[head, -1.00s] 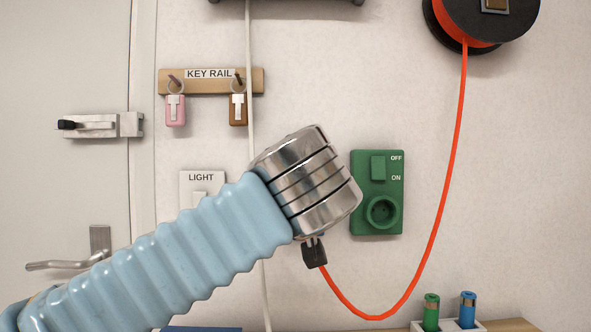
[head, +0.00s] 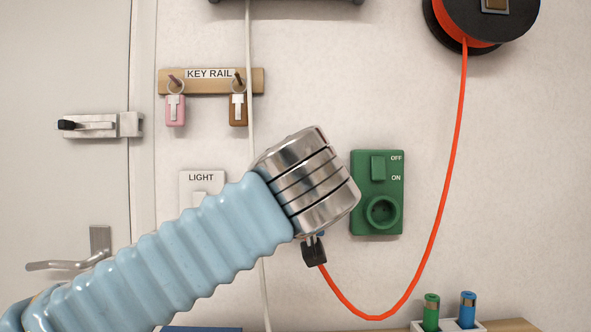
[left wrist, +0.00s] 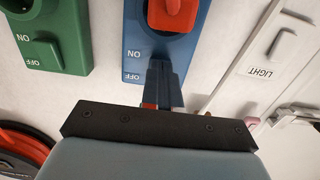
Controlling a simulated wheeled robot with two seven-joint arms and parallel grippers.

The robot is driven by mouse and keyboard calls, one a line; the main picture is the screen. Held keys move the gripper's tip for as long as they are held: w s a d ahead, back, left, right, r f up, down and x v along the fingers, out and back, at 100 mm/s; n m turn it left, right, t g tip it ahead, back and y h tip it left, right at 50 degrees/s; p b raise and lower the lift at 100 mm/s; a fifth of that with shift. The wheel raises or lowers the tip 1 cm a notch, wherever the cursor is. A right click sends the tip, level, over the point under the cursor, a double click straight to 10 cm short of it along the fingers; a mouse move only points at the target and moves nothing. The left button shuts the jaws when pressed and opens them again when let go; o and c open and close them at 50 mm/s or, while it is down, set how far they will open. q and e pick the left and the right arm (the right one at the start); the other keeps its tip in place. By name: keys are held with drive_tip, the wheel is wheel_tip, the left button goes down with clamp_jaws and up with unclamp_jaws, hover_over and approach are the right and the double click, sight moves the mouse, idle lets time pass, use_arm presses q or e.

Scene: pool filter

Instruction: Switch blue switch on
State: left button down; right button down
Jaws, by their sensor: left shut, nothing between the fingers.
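The blue switch panel (left wrist: 158,40) is in the middle of the left wrist view, which shows the wall upside down. Its ON and OFF labels read beside my fingers. A red plug (left wrist: 172,14) sits in its socket. My left gripper (left wrist: 163,70) is shut and empty, its fingertips in front of the panel by the labels. The fingers hide the rocker, so I cannot tell its position or whether they touch it. In the head view my left wrist covers nearly all of the blue panel and the gripper. My right gripper is not in view.
A green switch panel (head: 376,220) is close to the right of my wrist. The light switch (head: 201,182) and key rail (head: 210,82) are left.

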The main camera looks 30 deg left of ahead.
use_arm(q)
drive_tip(key=shift+w+a, duration=0.2)
drive_tip(key=shift+w, duration=0.2)
drive_tip(key=shift+f, duration=0.1)
idle(0.3)
drive_tip(key=shift+s+d, duration=0.25)
drive_tip(key=shift+s, duration=0.05)
drive_tip(key=b+v, duration=0.2)
drive_tip(key=v, duration=0.4)
idle(0.5)
